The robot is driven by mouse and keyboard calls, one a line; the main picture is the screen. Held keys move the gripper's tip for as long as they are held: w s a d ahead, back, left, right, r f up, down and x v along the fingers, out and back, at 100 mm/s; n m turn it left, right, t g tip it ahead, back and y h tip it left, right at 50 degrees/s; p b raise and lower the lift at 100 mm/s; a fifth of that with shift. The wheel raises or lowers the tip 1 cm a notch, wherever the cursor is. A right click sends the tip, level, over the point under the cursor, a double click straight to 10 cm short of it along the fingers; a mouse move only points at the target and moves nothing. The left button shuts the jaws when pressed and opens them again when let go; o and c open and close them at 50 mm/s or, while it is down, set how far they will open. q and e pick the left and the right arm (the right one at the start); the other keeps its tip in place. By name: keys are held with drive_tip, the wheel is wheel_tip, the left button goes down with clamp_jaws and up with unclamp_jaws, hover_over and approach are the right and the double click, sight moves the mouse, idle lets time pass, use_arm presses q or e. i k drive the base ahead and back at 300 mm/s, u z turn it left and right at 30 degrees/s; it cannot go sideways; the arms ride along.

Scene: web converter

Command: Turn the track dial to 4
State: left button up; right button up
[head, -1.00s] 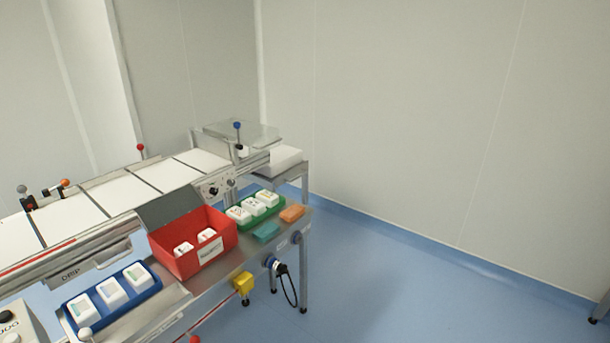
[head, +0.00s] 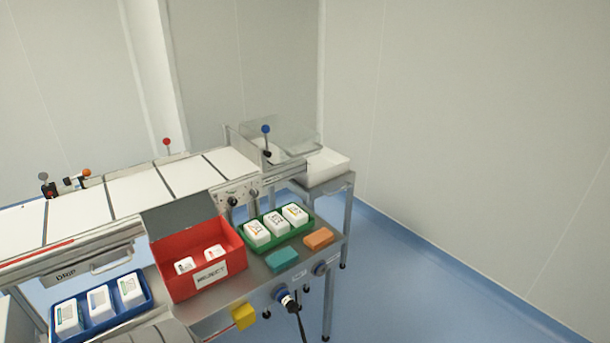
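A small black dial (head: 232,201) sits on the side panel of the conveyor, just behind the red bin. A second small round control (head: 253,193) is to its right on the same panel. Their markings are too small to read, so I cannot tell which is the track dial or its setting. A blue and black round fitting (head: 285,298) and another round fitting (head: 320,268) are on the front edge of the bench. Neither of my grippers shows in the head view.
The red reject bin (head: 163,284) with an open lid stands before the conveyor (head: 133,193). A green tray (head: 251,245), a blue tray (head: 103,327), teal (head: 281,260) and orange (head: 318,238) blocks rest on the bench. Blue floor at right is clear.

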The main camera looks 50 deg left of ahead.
sight(254, 193)
drive_tip(key=z, duration=0.05)
drive_tip(key=i, duration=1.15)
drive_tip(key=u, duration=0.55)
drive_tip(key=i, duration=0.9)
drive_tip(key=u, duration=0.7)
